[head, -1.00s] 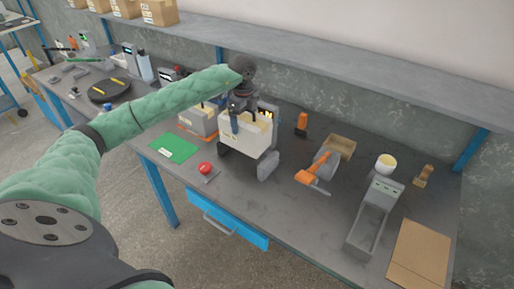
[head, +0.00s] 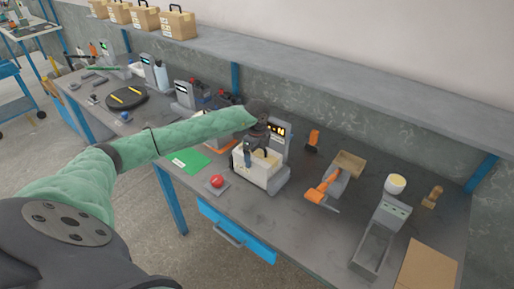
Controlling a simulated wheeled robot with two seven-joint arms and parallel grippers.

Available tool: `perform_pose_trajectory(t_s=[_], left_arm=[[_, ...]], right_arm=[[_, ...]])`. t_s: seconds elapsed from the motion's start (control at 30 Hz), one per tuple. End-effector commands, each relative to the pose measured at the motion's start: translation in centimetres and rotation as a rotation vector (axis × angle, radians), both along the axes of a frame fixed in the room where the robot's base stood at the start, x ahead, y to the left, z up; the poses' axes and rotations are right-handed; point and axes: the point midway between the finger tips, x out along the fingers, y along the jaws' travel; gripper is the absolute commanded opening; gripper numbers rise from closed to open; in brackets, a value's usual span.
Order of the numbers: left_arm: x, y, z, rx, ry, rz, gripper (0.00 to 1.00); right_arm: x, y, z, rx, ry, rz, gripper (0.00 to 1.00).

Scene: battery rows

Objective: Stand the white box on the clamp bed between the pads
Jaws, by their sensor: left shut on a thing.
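The white box (head: 252,174) hangs from or stands under my left gripper (head: 262,153), which is shut on its top. The box is upright at the clamp station, a grey device with a lit orange display (head: 276,131) behind it. A grey part of the station (head: 281,180) shows at the box's right side. The box and my gripper hide most of the bed and the pads, so I cannot tell whether the box touches the bed. My right gripper is out of view.
A red button (head: 217,181) and a green sheet (head: 190,161) lie left of the station. To the right are an orange-handled tool (head: 322,192), a grey tray device (head: 378,240), a white cup (head: 395,184) and a brown board (head: 427,268). A shelf (head: 330,97) runs above the bench.

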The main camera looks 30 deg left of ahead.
Motion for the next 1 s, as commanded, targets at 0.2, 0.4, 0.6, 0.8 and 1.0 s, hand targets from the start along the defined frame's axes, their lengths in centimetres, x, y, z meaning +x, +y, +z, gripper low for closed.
perform_pose_trajectory(t_s=[0.2, 0.4, 0.6, 0.8, 1.0], left_arm=[[0.09, 0.04, -0.14, 0.0, -0.003, 0.001, 0.2], [0.08, 0.04, -0.21, 0.0, -0.003, 0.001, 0.2], [0.01, 0.03, -0.47, 0.0, -0.001, 0.001, 1.0], [0.01, 0.03, -0.44, 0.0, -0.001, 0.001, 1.0], [0.05, 0.04, 0.05, 0.0, -0.002, 0.0, 1.0]], right_arm=[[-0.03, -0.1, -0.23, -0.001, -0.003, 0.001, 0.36], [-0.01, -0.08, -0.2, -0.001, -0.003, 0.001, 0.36], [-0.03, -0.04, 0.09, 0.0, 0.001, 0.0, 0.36], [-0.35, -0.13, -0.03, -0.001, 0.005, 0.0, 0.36], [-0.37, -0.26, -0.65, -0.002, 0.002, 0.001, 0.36]])
